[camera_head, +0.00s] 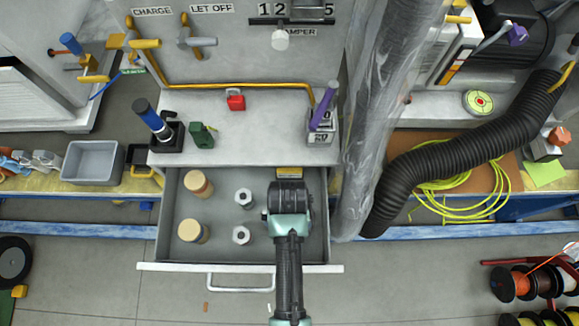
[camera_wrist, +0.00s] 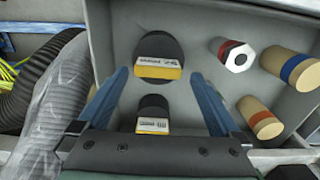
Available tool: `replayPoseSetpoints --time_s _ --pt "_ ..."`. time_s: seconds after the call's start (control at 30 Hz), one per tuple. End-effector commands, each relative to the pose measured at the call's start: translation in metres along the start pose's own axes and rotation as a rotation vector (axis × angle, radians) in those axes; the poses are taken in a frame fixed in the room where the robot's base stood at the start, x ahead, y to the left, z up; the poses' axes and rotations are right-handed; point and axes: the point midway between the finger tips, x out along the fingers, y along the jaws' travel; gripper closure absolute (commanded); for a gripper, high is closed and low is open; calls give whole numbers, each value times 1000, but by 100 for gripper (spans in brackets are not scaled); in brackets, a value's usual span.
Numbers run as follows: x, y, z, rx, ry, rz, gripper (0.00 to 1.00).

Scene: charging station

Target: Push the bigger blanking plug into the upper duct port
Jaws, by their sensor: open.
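Two black round plugs with white-and-yellow labels stand in the open drawer (camera_head: 172,215). The bigger black plug (camera_wrist: 158,50) is at the top middle of the wrist view, and the smaller black plug (camera_wrist: 153,105) is below it. In the head view my gripper (camera_head: 289,192) is over the right side of the drawer and hides the bigger plug. In the wrist view my gripper (camera_wrist: 160,75) is open, its two blue fingers on either side of the plugs, with nothing held. I cannot make out the upper duct port in either view.
Tan cylinders (camera_head: 193,232) and hex-topped pieces (camera_head: 241,235) stand left in the drawer. A bench top (camera_head: 270,125) with several tools is behind it. A clear-wrapped duct (camera_head: 375,110) and a black corrugated hose (camera_head: 440,155) stand to the right.

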Motion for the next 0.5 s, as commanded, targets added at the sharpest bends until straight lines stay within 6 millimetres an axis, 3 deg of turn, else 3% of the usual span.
replayPoseSetpoints --time_s 0.3,0.5 --pt "41 3 -7 0 -2 0 0" --pt "51 3 -7 0 1 0 0"
